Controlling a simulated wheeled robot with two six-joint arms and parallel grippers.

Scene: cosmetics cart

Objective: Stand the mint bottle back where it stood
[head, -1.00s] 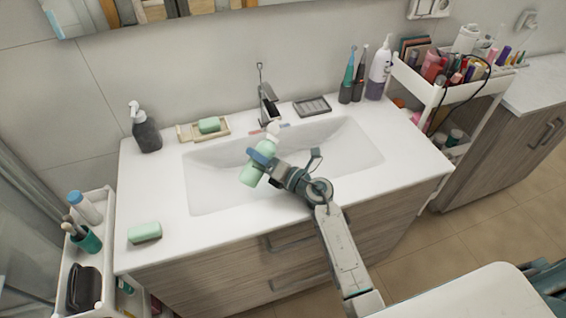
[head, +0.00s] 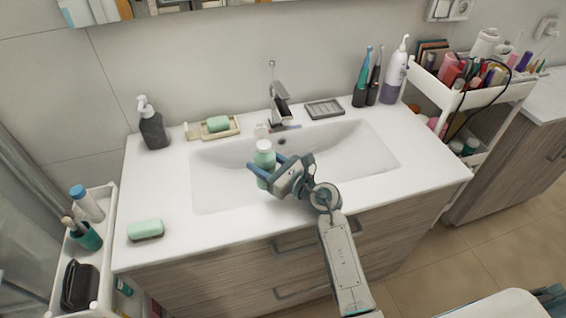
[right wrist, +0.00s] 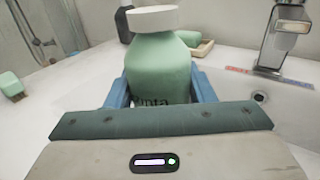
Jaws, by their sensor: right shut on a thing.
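The mint bottle (head: 264,158) is pale green with a white cap and stands upright in my right gripper (head: 265,170), over the basin in the head view. In the right wrist view the bottle (right wrist: 160,62) fills the middle, with part of a dark label word showing low on it. The blue fingers lie on both sides of the bottle, shut on it. The bottle's lower end is hidden in the wrist view, and I cannot tell its height above the basin. My left gripper is in neither view.
The white sink (head: 225,185) is under the bottle. A tap (head: 281,103), a soap dish (head: 213,128) and a dark dispenser (head: 152,125) stand behind. A cart (head: 462,98) stands right. The counter's left front has free room.

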